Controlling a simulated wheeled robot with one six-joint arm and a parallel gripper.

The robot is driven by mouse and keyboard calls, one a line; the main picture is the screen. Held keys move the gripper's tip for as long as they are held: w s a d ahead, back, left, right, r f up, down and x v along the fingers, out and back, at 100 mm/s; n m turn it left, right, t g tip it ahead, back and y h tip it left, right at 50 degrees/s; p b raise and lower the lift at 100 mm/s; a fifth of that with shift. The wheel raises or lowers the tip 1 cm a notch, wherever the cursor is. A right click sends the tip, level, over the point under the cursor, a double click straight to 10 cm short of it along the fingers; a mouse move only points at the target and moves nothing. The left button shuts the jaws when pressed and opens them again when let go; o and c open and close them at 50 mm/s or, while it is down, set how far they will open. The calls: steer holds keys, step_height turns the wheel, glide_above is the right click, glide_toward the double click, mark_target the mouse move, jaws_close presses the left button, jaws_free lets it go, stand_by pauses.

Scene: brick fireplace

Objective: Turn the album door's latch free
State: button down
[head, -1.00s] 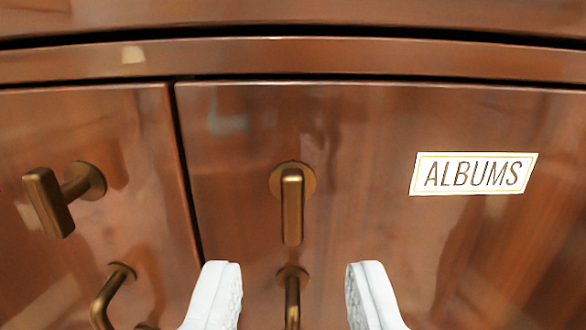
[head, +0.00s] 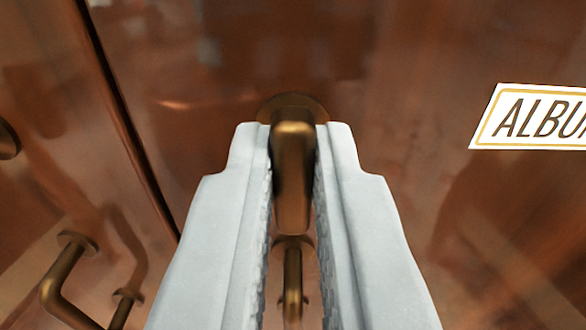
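The album door (head: 420,210) is glossy brown wood, with its white label (head: 540,118) cut off at the right edge of the view. Its brass latch (head: 293,170) is a bar on a round base, pointing straight down. My gripper (head: 293,135) has one pale finger on each side of the latch bar, close against it with almost no gap. The fingers hide the sides of the latch. Below it, the door's brass pull handle (head: 292,283) shows between the fingers, partly hidden.
A dark seam (head: 125,130) separates the album door from the neighbouring door on the left. That door has a brass handle (head: 62,275) at lower left and another brass fitting (head: 7,140) at the left edge.

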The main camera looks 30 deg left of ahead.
steer(key=shift+m, duration=0.3)
steer(key=m, duration=0.3)
steer(key=shift+d+m, duration=0.1)
steer(key=shift+m, duration=0.2)
steer(key=m, duration=0.4)
steer(key=shift+f+m, duration=0.1)
steer(key=shift+m, duration=0.2)
steer(key=m, duration=0.4)
steer(key=shift+w+d+m, duration=0.1)
steer(key=shift+m, duration=0.2)
steer(key=shift+f+m, duration=0.15)
steer(key=shift+m, duration=2.05)
steer(key=c, duration=1.5)
jaws_free()
steer(key=shift+d, duration=0.1)
